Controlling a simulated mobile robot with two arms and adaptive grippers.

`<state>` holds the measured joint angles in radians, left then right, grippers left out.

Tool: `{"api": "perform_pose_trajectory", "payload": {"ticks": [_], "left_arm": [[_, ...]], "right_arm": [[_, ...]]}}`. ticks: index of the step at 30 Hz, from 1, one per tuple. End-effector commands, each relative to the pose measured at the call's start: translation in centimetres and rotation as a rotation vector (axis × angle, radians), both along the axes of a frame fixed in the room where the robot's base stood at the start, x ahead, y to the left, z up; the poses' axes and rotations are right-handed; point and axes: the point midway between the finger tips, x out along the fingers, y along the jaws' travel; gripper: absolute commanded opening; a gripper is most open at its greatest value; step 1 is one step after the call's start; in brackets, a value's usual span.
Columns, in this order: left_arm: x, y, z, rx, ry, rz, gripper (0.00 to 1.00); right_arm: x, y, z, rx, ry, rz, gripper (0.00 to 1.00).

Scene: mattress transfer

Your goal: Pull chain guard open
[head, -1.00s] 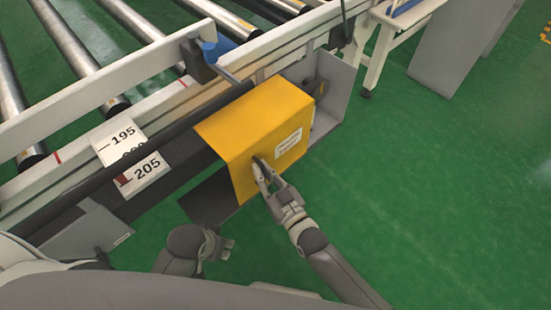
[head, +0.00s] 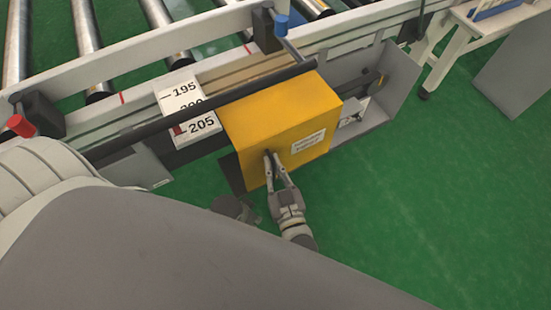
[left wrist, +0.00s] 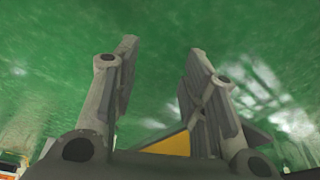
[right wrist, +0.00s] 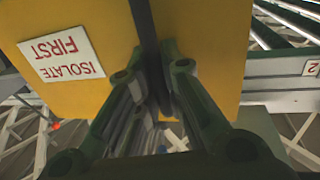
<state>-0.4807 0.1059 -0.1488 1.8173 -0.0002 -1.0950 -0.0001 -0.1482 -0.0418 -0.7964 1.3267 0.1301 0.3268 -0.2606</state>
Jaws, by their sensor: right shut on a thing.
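The yellow chain guard (head: 285,115) is a box on the side of the conveyor, with a white label on its front. To its right, the grey housing (head: 400,85) is exposed. My right gripper (head: 270,155) is at the front of the guard. In the right wrist view, its fingers (right wrist: 158,95) are shut on the dark handle (right wrist: 146,35) that stands out from the yellow face (right wrist: 90,25). My left gripper (head: 240,208) hangs low beside the guard, partly hidden by my body. In the left wrist view its fingers (left wrist: 160,60) are apart with nothing between them.
The roller conveyor (head: 140,45) with its pale rail runs behind the guard. A scale plate (head: 185,92) marked 195 to 205 sits left of it. A white table frame (head: 450,35) and a grey panel (head: 515,70) stand at right. The green floor (head: 420,210) in front is clear.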

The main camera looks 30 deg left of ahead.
Motion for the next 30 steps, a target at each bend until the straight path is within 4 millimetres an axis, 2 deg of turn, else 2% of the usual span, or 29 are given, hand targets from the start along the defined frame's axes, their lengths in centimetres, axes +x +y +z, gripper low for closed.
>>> {"api": "perform_pose_trajectory", "payload": {"ticks": [3,4,9,20,25,30], "left_arm": [[0.0,0.0,0.0,0.0,0.0,0.0,0.4],[0.0,0.0,0.0,0.0,0.0,0.0,0.4],[0.0,0.0,0.0,0.0,0.0,0.0,0.4],[0.1,0.0,0.0,0.0,-0.001,0.001,0.4],[0.1,0.0,0.0,0.0,-0.001,0.001,0.4],[0.0,0.0,0.0,0.0,0.0,0.001,0.4]], "right_arm": [[0.0,0.0,0.0,0.0,0.0,0.0,0.0],[0.0,0.0,0.0,0.0,0.0,0.0,0.12],[0.0,0.0,0.0,0.0,0.0,0.0,0.32],[-0.3,-0.3,-0.1,-0.001,0.001,0.0,0.32],[-2.1,-1.9,-0.2,-0.002,0.004,0.001,0.32],[-4.8,-4.5,-0.2,-0.002,0.004,0.0,0.32]]}}
